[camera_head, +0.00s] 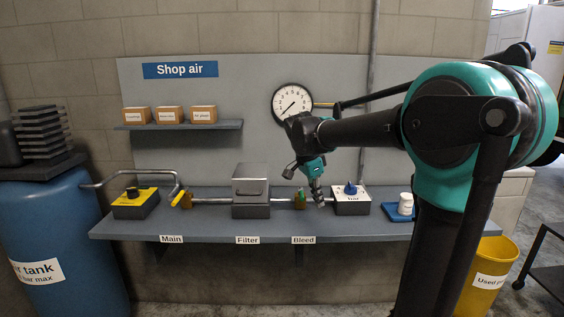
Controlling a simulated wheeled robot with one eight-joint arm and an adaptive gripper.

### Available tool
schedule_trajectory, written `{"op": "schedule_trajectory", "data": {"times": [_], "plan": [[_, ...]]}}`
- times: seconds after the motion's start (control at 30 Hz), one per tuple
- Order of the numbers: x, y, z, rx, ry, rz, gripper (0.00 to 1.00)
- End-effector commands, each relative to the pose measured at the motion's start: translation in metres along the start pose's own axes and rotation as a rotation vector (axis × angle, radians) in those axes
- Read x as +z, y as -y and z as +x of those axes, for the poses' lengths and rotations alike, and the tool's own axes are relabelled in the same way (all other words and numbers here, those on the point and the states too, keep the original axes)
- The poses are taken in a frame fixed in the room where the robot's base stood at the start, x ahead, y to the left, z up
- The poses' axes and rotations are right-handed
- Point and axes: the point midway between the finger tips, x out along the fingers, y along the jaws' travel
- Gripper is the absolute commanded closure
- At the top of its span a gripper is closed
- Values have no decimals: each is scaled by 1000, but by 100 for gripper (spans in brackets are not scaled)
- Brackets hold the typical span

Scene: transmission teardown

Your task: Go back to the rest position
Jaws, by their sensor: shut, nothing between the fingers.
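My gripper (318,198) is at the end of my arm, pointing down just above the bench between the bleed valve (300,199) and the white box with a blue knob (351,200). It is shut, with nothing seen between its fingers. My arm reaches in from the right and covers part of the wall panel. The bleed valve stands on the pipe just left of my gripper. Whether the fingertips touch the pipe cannot be told.
The bench (130,230) also holds a yellow and black box (135,204), a grey filter housing (250,191) and a white bottle (405,204) on a blue tray. A gauge (292,103) hangs behind my arm. A blue tank (60,240) stands left, a yellow bin (488,272) right.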

Motion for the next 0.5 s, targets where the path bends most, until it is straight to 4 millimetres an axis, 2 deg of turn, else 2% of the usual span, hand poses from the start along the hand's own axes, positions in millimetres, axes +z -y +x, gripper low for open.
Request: {"op": "schedule_trajectory", "data": {"times": [0.37,0.5], "plan": [[2,-50,57,-84,48,-291,100],[8,-86,94,-152,58,-480,100]]}}
